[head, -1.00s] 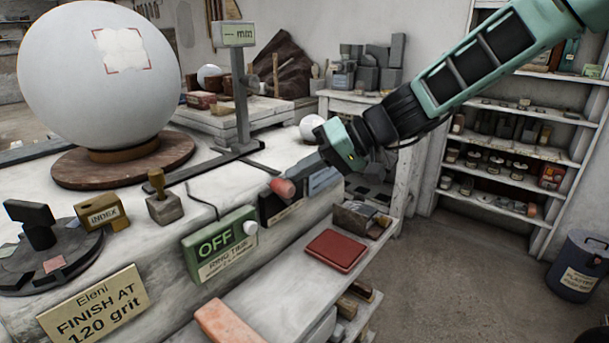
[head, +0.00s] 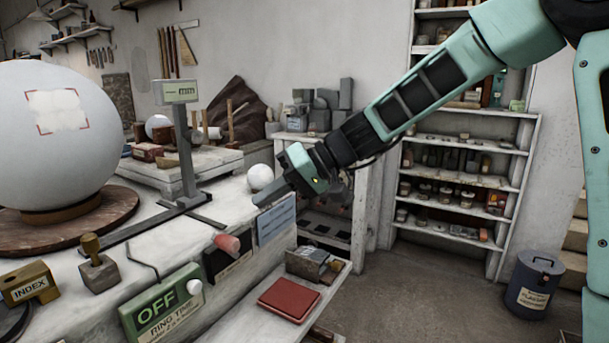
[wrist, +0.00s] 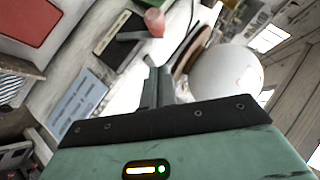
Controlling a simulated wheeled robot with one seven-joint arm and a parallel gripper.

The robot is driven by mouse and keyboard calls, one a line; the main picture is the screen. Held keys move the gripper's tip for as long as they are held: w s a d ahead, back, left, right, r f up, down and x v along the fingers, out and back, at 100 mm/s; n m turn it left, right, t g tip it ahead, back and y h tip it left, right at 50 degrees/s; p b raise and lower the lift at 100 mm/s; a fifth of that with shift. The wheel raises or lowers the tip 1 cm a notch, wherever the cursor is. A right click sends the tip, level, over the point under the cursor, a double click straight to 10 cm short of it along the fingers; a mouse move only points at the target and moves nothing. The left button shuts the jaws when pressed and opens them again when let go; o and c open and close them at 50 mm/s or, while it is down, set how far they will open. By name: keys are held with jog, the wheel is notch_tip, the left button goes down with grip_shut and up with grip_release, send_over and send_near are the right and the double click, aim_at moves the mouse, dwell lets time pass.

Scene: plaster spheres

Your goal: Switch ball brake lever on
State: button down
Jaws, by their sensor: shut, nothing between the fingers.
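A lever with a pinkish-red knob (head: 228,243) sits on a dark box (head: 222,262) on the front face of the white bench. The box's label is too small to read. In the wrist view the red knob (wrist: 154,22) ends a grey lever arm, beyond my fingertips. My gripper (head: 258,199) is shut and empty, above the bench edge, up and right of the knob in the head view. Its closed fingers (wrist: 154,88) show in the wrist view, apart from the knob in the picture. The big white ball (head: 55,130) rests on a round wooden base.
A red tray (head: 289,299) lies on the lower shelf. A small white ball (head: 260,177) sits behind my gripper.

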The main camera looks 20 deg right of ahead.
jog(key=v, duration=0.7)
jog(key=shift+b, duration=0.4)
jog(key=shift+w+d, duration=0.1)
jog(key=s+a+f+n+g+h, duration=0.1)
jog(key=s+a+f+g+h, duration=0.3)
jog(key=s+a+f, duration=0.6)
jog(key=s+d+f+n+h, duration=0.1)
jog(key=s+f+h, duration=0.2)
jog(key=s, duration=0.5)
jog(key=s+d+f+n+h, duration=0.1)
jog(key=s+f+n+h, duration=0.1)
jog(key=s, duration=0.7)
notch_tip(320, 180, down, 2)
jog(key=shift+s+d+h, duration=0.3)
jog(key=shift+d+h, duration=0.05)
jog(key=shift+h, duration=0.35)
